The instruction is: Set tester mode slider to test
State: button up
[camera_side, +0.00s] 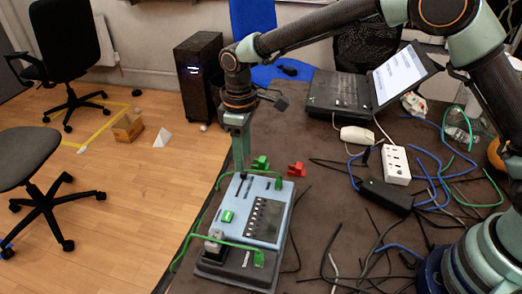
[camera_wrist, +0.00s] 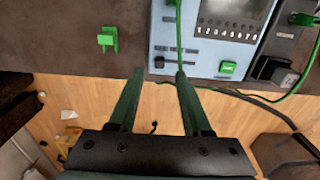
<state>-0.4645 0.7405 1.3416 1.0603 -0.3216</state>
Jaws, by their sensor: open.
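The tester (camera_side: 222,232) is a pale blue panel on a dark base at the table edge; part of it also shows at the top of the wrist view (camera_wrist: 190,60). It carries a numbered dark display strip (camera_wrist: 235,12), a green block (camera_wrist: 227,67) and a small dark piece (camera_wrist: 159,62) near its edge. I cannot tell for certain which part is the mode slider. My gripper (camera_wrist: 160,75) is open and empty, its fingers reaching toward the tester's edge. In the side view my gripper (camera_side: 240,165) points down at the tester's far end; contact cannot be told.
A green cable (camera_side: 228,243) runs over the tester, and another lies near my fingers. Loose green (camera_side: 260,162) and red (camera_side: 296,169) connectors lie beside it. A laptop (camera_side: 340,92), white power strip (camera_side: 396,165), black adapter (camera_side: 385,196) and tangled cables fill the right side.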

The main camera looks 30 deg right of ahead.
aim_at(244, 172)
jog(key=shift+f, duration=2.4)
grip_shut()
